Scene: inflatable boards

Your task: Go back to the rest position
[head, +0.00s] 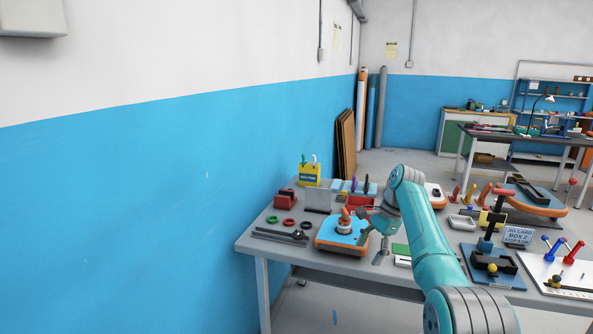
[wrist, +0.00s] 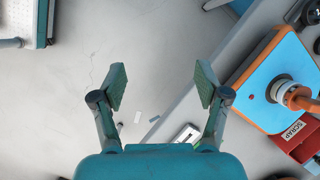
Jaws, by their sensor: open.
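My gripper (head: 373,247) is open and empty at the front edge of the workbench, just right of a blue and orange inflatable board (head: 328,238). In the wrist view my gripper (wrist: 162,84) has its two fingers spread wide with nothing between them. Grey floor shows between and beyond the fingertips. The board (wrist: 262,84) lies to the right there, apart from the fingers, with an orange-and-white fitting (wrist: 290,94) standing on it. My arm hides part of the workbench in the head view.
A red bin marked SCRAP (wrist: 298,138) is beside the board. A blue wall (head: 130,210) stands close at left. Open floor lies in front.

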